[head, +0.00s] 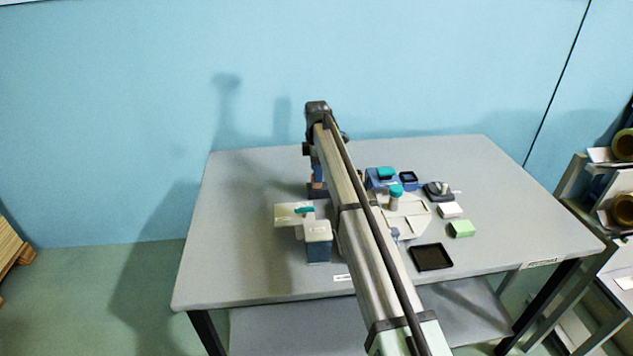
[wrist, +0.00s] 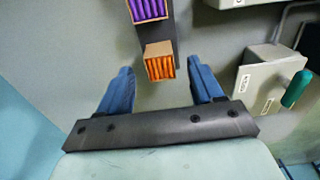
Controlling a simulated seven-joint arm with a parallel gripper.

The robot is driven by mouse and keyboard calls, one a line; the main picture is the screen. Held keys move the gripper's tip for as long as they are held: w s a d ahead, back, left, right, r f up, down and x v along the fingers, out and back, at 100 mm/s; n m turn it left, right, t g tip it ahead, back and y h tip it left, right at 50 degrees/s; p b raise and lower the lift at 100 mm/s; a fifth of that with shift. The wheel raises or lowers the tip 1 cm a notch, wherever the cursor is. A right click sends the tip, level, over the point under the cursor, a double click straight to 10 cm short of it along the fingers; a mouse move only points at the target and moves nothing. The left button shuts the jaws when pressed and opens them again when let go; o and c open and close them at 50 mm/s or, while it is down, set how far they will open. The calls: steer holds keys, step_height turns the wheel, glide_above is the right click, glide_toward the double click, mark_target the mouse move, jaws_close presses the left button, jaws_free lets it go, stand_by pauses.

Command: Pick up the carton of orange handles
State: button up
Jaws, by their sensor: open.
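The carton of orange handles (wrist: 160,66) is a small open tan box packed with upright orange sticks. In the wrist view it stands at the near end of a dark strip (wrist: 155,32), with a carton of purple handles (wrist: 148,10) beyond it. My gripper (wrist: 161,70) is open, its two blue fingers pointing towards the orange carton. The carton appears between the fingertips, with a gap on each side and no visible contact. I cannot tell the height difference. In the head view my arm hides much of this area.
A pale grey box (wrist: 265,85) with a teal-handled item (wrist: 296,88) stands right of the fingers. The table's left side is clear.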

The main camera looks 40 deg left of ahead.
steer(key=shift+f, duration=0.9)
steer(key=shift+c, duration=0.4)
steer(key=c, duration=1.1)
